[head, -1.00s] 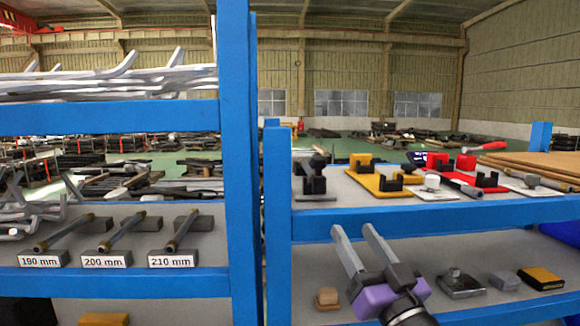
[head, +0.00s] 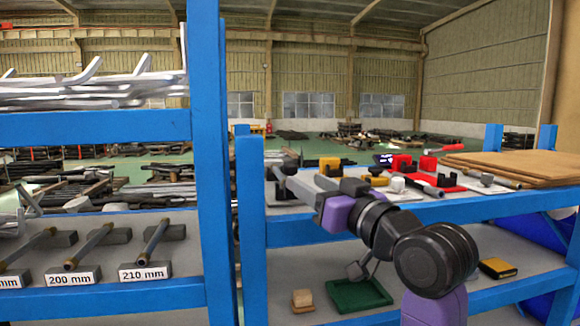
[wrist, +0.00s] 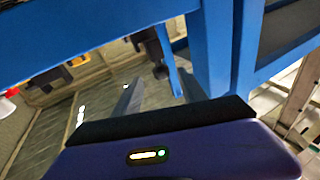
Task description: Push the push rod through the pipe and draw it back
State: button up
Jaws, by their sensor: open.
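My gripper (head: 285,180) is open at the left end of the right upper shelf, its grey fingers pointing left. In the wrist view the fingers (wrist: 152,98) are apart, with a dark stand (wrist: 155,50) beyond them. In the head view that black stand (head: 290,160) is partly hidden behind the fingers. A dark grey tube (head: 425,188) lies by red holders on that shelf; I cannot tell if it is the pipe. A red-handled tool (head: 445,149) lies farther back, possibly the push rod. Rods rest on supports on the left shelf, one at the 210 mm label (head: 155,238).
Blue posts (head: 250,220) stand between the two shelves. A yellow block (head: 331,166) and red blocks (head: 402,163) stand on the right upper shelf. A green tray (head: 358,295) and a wooden block (head: 302,300) are on the shelf below. Brown boards (head: 510,166) lie at right.

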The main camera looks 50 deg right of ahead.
aim_at(295, 169)
jog(key=shift+n+g+y, duration=0.3)
jog(key=shift+n+g, duration=0.2)
jog(key=shift+g, duration=0.2)
jog(key=x, duration=0.2)
jog(key=r+p+x, duration=0.1)
jog(key=x, duration=0.2)
jog(key=p+x, duration=0.1)
jog(key=x, duration=0.1)
jog(key=shift+w+r, duration=0.15)
jog(key=shift+r, duration=0.25)
grip_shut()
dwell(0.7)
